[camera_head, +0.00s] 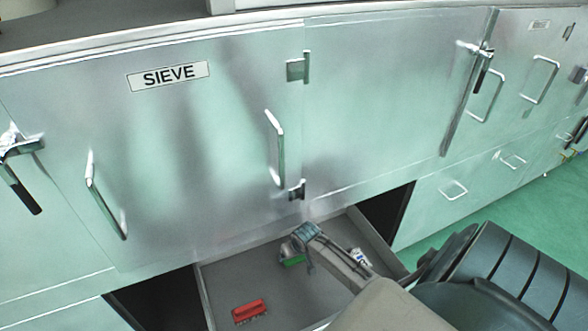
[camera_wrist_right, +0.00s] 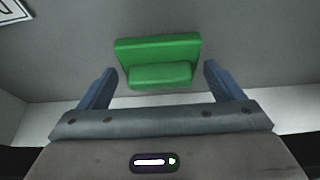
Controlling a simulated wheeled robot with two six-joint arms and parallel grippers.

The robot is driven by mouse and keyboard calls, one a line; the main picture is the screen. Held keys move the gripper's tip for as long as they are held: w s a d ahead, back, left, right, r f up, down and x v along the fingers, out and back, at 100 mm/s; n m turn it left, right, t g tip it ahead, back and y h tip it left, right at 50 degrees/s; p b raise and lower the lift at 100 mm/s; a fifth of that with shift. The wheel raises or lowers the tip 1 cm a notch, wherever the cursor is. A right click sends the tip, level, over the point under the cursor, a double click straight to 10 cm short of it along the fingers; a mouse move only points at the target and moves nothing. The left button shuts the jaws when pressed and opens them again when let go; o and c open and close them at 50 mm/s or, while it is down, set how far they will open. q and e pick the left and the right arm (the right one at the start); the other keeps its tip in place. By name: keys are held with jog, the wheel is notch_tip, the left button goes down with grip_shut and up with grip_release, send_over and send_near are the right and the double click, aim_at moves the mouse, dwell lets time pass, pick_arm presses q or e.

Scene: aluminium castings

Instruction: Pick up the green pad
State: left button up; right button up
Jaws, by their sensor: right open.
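The green pad (camera_wrist_right: 160,62) lies in an open grey drawer (camera_head: 230,290). In the head view only part of the green pad (camera_head: 293,261) shows, beside and below my right gripper (camera_head: 297,249). In the right wrist view the right gripper (camera_wrist_right: 155,88) is open, with one blue finger on each side of the pad's near part. Clear gaps show between the fingers and the pad, and nothing is held. My left gripper is in neither view.
A red brush-like object (camera_head: 250,311) lies in the drawer toward the front left. A white item with dark print (camera_head: 360,257) lies at the drawer's right side. The cabinet front with a SIEVE label (camera_head: 168,75) and bar handles rises behind the drawer. The drawer's middle floor is bare.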

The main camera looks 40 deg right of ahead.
jog(key=c, duration=1.1)
jog(key=shift+r, duration=0.15)
jog(key=shift+r, duration=0.45)
notch_tip(320, 180, up, 2)
jog(key=shift+r+b, duration=0.1)
jog(key=shift+b, duration=0.3)
jog(key=s+d, duration=0.3)
jog(key=s, duration=0.1)
jog(key=s+d+r+b, duration=0.1)
jog(key=s+d, duration=0.3)
jog(key=s+d+b, duration=0.1)
jog(key=s+d, duration=0.2)
jog(key=s, duration=0.1)
jog(key=shift+d+r, duration=0.35)
